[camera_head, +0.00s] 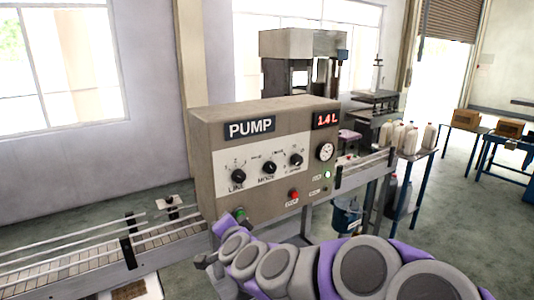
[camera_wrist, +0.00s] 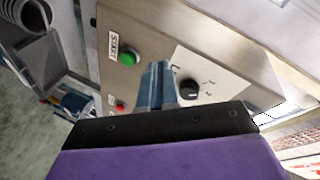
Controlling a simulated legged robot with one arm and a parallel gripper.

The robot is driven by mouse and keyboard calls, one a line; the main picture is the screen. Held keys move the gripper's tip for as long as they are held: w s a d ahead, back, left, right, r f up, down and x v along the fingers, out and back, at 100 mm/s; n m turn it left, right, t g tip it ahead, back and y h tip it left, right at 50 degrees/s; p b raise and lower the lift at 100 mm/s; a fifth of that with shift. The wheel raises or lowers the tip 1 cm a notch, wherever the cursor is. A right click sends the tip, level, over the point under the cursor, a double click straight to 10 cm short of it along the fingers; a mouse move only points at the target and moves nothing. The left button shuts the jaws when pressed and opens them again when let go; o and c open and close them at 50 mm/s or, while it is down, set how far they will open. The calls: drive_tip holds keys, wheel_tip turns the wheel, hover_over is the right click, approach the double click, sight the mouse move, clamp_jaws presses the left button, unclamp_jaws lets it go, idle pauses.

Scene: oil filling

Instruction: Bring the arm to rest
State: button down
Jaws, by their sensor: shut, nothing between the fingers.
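My gripper (camera_wrist: 159,66) shows in the wrist view with its blue-grey fingers together and nothing between them. It is in front of the pump panel (camera_wrist: 222,62), between a green button (camera_wrist: 128,59) and a black knob (camera_wrist: 189,90). I cannot tell whether the fingertips touch the panel. In the head view my purple and grey arm (camera_head: 370,268) stretches across the bottom, with its end near the lower left of the pump box (camera_head: 245,185). The fingers are not clear there.
The pump box has a red display (camera_head: 326,119) reading 1.4 L, several knobs and a red button (camera_head: 294,195). A conveyor (camera_head: 70,258) runs past it. A blue bucket (camera_head: 347,215) stands at right, near a table with white bottles (camera_head: 400,136). Open floor lies at far right.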

drive_tip(key=s+d+f+n+g+y, duration=0.1)
drive_tip(key=s+d+f+n+g, duration=0.2)
drive_tip(key=s, duration=0.5)
drive_tip(key=s+f+n+g+y, duration=0.1)
drive_tip(key=s+n+g, duration=0.35)
drive_tip(key=s, duration=0.35)
drive_tip(key=s+d+f+g+h, duration=0.3)
drive_tip(key=s+d+f+g, duration=0.1)
drive_tip(key=s+d, duration=0.7)
drive_tip(key=s+d+f+g+h+b, duration=0.1)
drive_tip(key=s+d+f+g+h, duration=0.3)
drive_tip(key=s+d, duration=0.7)
drive_tip(key=s, duration=0.5)
drive_tip(key=shift+d+f+b, duration=0.2)
drive_tip(key=shift+f+b, duration=0.1)
